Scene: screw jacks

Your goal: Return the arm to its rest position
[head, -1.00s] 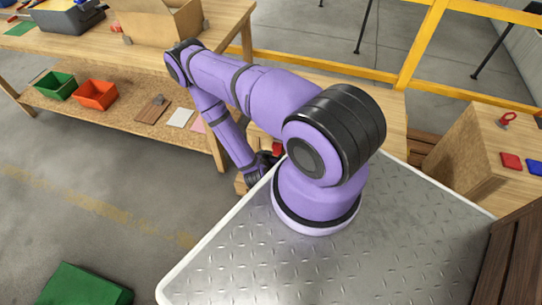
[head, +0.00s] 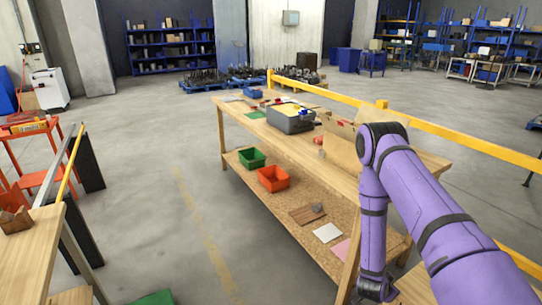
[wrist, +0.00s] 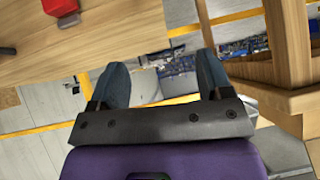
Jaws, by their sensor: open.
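My purple arm (head: 425,208) shows at the right of the head view, bent at its elbow, with its forearm hanging down beside the wooden workbench. My gripper's fingers are hidden at the lower edge of the head view. In the wrist view my gripper (wrist: 162,85) shows two dark fingers spread wide apart. Nothing is between them, only distant background.
A yellow rail (head: 460,142) runs behind. The floor (head: 150,190) left of the workbench is open.

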